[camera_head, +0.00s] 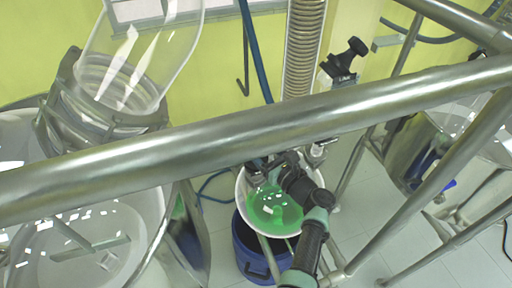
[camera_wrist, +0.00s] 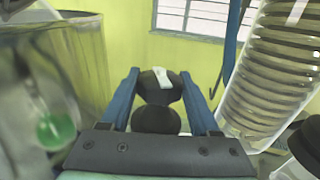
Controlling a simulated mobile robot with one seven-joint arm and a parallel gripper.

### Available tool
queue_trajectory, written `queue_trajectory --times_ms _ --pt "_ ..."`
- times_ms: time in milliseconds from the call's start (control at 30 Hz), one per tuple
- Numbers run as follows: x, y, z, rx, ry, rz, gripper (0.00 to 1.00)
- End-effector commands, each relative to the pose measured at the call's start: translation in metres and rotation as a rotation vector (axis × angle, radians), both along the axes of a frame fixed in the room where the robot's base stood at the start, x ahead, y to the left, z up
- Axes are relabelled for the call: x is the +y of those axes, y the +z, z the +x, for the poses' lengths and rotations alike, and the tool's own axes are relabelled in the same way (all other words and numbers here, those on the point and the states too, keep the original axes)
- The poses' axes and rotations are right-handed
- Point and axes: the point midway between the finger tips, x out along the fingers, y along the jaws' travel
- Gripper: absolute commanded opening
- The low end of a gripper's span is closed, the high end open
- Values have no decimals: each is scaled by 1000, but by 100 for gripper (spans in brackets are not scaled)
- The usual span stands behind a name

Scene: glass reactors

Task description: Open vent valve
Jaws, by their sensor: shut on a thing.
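The vent valve appears as a black knob (camera_wrist: 157,121) in the wrist view, with a rounded upper lobe bearing a pale patch. My gripper (camera_wrist: 160,80) has its two blue fingers on either side of this knob and is shut on it. In the head view my dark arm reaches up from the bottom, and my gripper (camera_head: 262,165) is just under the large steel rail, partly hidden. The knob cannot be made out clearly there. How far the valve is turned cannot be told.
A thick steel rail (camera_head: 250,128) crosses above my gripper. A large glass reactor (camera_head: 110,90) stands at left. A bowl with green liquid (camera_head: 272,208) lies below my arm, above a blue bucket (camera_head: 250,255). A coiled glass condenser (camera_wrist: 272,75) stands close at right.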

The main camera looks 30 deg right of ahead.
Motion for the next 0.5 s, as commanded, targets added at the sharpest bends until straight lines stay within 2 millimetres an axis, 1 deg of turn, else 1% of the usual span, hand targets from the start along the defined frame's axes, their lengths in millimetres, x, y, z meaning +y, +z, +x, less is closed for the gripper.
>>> queue_trajectory --times_ms 100,500 --pt "-2 -3 0 -5 67 -1 13" --pt "0 -3 2 -6 255 -2 13"
